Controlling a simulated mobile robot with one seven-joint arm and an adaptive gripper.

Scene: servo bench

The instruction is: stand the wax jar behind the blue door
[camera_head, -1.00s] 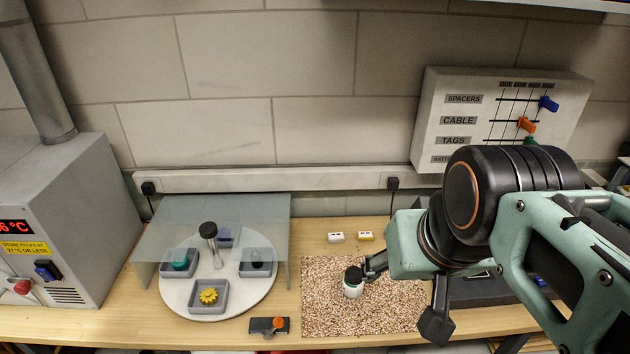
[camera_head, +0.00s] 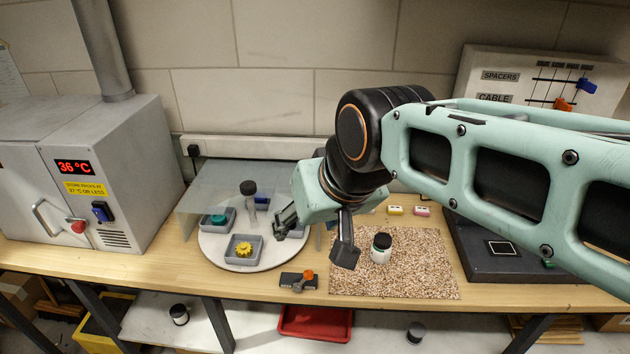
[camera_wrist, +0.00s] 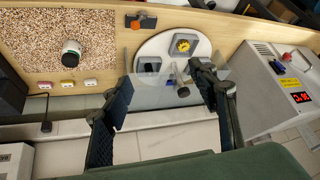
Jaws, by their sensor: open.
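A white jar with a black lid and a green band (camera_head: 381,249) stands upright on the speckled mat (camera_head: 430,285); I cannot read a label that tells if it is the wax jar. It also shows in the wrist view (camera_wrist: 72,52). My gripper (camera_head: 315,240) is open and empty, left of this jar and above the bench near the round white turntable. Its two spread fingers show in the wrist view (camera_wrist: 161,82). Two more dark-lidded jars stand on the lower shelf, one at left (camera_head: 179,315) and one at right (camera_head: 415,332). I see no blue door.
The turntable (camera_head: 212,250) holds grey trays and a dark-topped post (camera_head: 249,198) partly under a clear cover (camera_head: 205,185). A grey oven (camera_head: 125,150) stands at left. A black holder with an orange knob (camera_head: 298,281) lies at the front edge. A red tray (camera_head: 315,323) is below.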

